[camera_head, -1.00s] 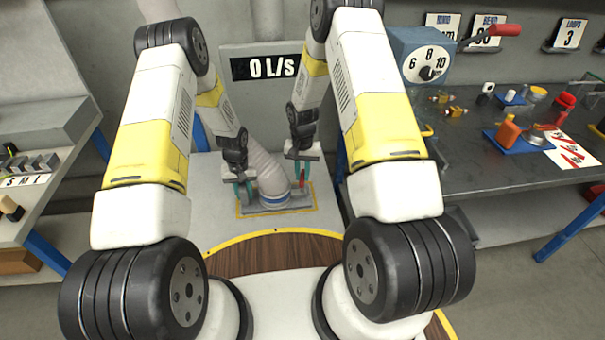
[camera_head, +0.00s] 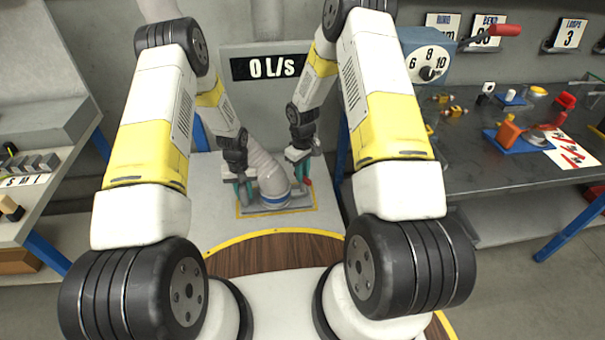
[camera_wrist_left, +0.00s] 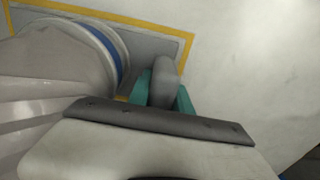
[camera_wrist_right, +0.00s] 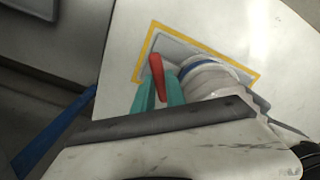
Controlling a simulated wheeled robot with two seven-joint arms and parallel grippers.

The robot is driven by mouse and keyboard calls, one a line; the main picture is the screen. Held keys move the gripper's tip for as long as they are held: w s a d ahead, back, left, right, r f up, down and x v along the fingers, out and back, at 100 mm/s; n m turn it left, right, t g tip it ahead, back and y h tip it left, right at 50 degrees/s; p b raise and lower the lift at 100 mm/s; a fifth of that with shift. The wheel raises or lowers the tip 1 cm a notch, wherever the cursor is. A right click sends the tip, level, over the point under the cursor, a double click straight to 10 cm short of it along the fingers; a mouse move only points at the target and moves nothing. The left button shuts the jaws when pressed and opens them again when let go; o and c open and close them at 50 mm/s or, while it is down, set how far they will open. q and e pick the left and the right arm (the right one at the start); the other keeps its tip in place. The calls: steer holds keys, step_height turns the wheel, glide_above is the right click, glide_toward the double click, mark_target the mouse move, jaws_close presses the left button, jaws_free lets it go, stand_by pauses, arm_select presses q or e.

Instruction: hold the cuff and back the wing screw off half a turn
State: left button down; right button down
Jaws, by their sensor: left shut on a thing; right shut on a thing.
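The cuff (camera_head: 274,200) is a pale hose end with a blue band, standing on a grey plate with a yellow border. It also shows in the left wrist view (camera_wrist_left: 118,48) and right wrist view (camera_wrist_right: 214,66). My left gripper (camera_head: 243,190) is shut on a grey lug (camera_wrist_left: 166,78) beside the cuff. The red wing screw (camera_wrist_right: 157,68) is on the cuff's other side; in the head view (camera_head: 308,182) only a small bit shows. My right gripper (camera_head: 301,173) is tilted and shut on the wing screw, its teal fingers either side. The screw's threads are hidden.
A ribbed hose (camera_head: 262,160) rises from the cuff between my arms. A dark workbench (camera_head: 480,160) with small parts stands at the right, and a shelf with blocks (camera_head: 30,165) at the left.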

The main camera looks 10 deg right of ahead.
steer(key=shift+n, duration=0.7)
steer(key=c, duration=1.4)
jaws_free()
steer(key=shift+o, duration=0.2)
steer(key=shift+r, duration=0.15)
step_height(320, 180, up, 12)
